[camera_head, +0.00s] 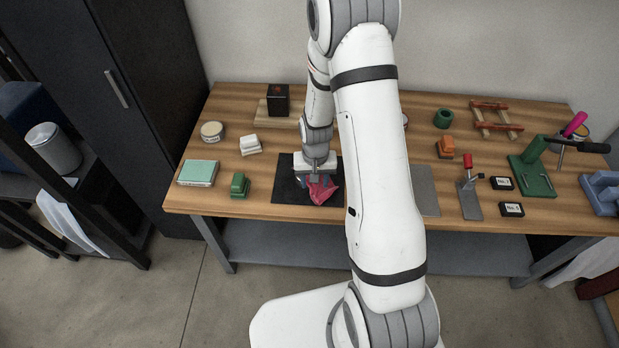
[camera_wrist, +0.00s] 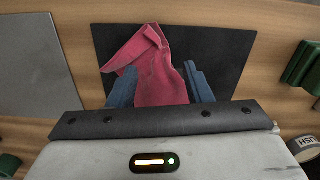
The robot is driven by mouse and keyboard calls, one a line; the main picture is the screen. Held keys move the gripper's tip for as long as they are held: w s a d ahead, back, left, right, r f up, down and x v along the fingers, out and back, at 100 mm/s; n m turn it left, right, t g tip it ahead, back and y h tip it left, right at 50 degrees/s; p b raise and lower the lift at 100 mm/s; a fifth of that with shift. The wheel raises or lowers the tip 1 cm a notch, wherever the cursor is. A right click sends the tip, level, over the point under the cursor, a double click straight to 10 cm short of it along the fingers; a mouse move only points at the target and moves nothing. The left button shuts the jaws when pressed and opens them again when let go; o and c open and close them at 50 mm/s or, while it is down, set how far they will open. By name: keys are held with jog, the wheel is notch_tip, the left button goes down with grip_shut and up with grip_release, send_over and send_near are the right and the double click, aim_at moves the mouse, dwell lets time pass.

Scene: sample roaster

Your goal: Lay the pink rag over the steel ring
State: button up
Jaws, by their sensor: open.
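The pink rag (camera_head: 324,191) lies crumpled on a black mat (camera_head: 289,188). In the wrist view the rag (camera_wrist: 150,50) is peaked and folded, with one corner spread to the left. My gripper (camera_head: 314,179) is directly over the rag, pointing down. In the wrist view my gripper (camera_wrist: 159,68) is open, with one blue finger on each side of the rag; I cannot tell whether they touch it. I cannot make out the steel ring in either view; my arm or the rag may hide it.
A green block (camera_head: 239,184), a teal book-like box (camera_head: 198,173) and white blocks (camera_head: 250,144) stand left of the mat. A grey plate (camera_head: 424,190) lies right of it, partly behind my arm.

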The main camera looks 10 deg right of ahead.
jog(key=s+r+p, duration=0.4)
jog(key=r+p, duration=0.1)
jog(key=r, duration=0.5)
jog(key=shift+p, duration=0.3)
jog(key=shift+s, duration=0.1)
jog(key=s+r+n+t, duration=0.1)
jog(key=s+r, duration=0.1)
jog(key=r, duration=0.7)
jog(key=s+r+t, duration=0.1)
jog(key=s+r, duration=0.2)
jog(key=r, duration=0.6)
jog(key=s+r+n+t, duration=0.1)
jog(key=s+r, duration=0.8)
jog(key=s, duration=0.1)
jog(key=shift+a, duration=0.25)
